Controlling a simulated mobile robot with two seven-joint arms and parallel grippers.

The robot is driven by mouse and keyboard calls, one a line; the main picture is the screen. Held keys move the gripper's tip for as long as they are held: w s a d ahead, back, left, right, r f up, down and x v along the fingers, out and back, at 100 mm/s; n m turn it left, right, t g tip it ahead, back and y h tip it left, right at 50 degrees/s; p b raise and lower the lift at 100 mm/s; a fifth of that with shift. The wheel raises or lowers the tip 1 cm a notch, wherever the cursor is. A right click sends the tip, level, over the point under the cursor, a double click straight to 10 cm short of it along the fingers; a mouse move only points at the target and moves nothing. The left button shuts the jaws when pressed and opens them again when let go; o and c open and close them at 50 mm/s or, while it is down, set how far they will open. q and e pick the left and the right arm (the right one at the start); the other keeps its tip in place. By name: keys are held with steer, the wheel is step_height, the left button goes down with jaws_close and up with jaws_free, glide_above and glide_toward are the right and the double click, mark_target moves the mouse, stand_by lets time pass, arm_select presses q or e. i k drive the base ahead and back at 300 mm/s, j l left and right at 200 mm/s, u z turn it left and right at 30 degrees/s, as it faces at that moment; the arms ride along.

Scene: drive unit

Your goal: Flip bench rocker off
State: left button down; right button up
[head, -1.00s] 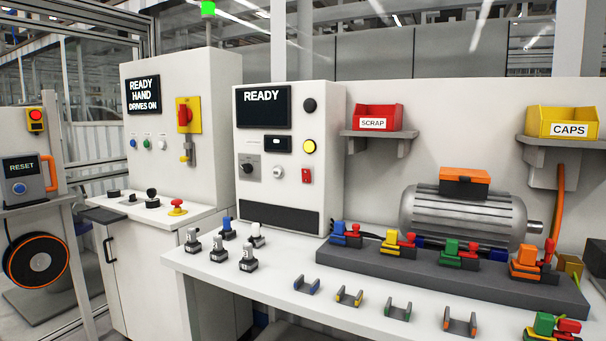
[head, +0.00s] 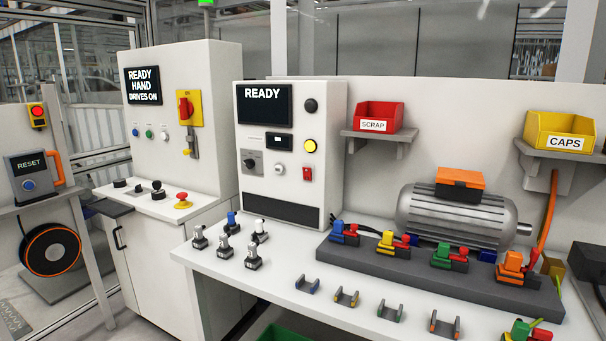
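The bench panel (head: 326,190) is a white upright box at the back of the bench, with a screen (head: 264,105) reading READY. A small red rocker-like switch (head: 307,173) sits low on its right side. It is too small to tell which way it is tipped. Beside it are a white round control (head: 280,172) and a dark rotary switch (head: 251,162). Above are a yellow button (head: 310,146), a black knob (head: 310,105) and a small black display-like unit (head: 279,142). Neither of my grippers is in view.
Several small capped parts (head: 228,245) stand on the bench in front of the panel. A grey rail (head: 400,270) with coloured clamps and a motor (head: 455,215) are to the right. A left cabinet (head: 215,120) has a red-yellow switch. A green bin (head: 280,335) is below.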

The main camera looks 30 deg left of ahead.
mark_target(307, 172)
steer(key=i+j, duration=0.25)
steer(key=j, duration=0.15)
steer(key=i+j, duration=0.2)
steer(key=j, duration=0.2)
steer(key=i+j, duration=0.25)
steer(key=j, duration=0.15)
steer(key=i+j, duration=0.25)
steer(key=j, duration=0.2)
steer(key=u, duration=0.05)
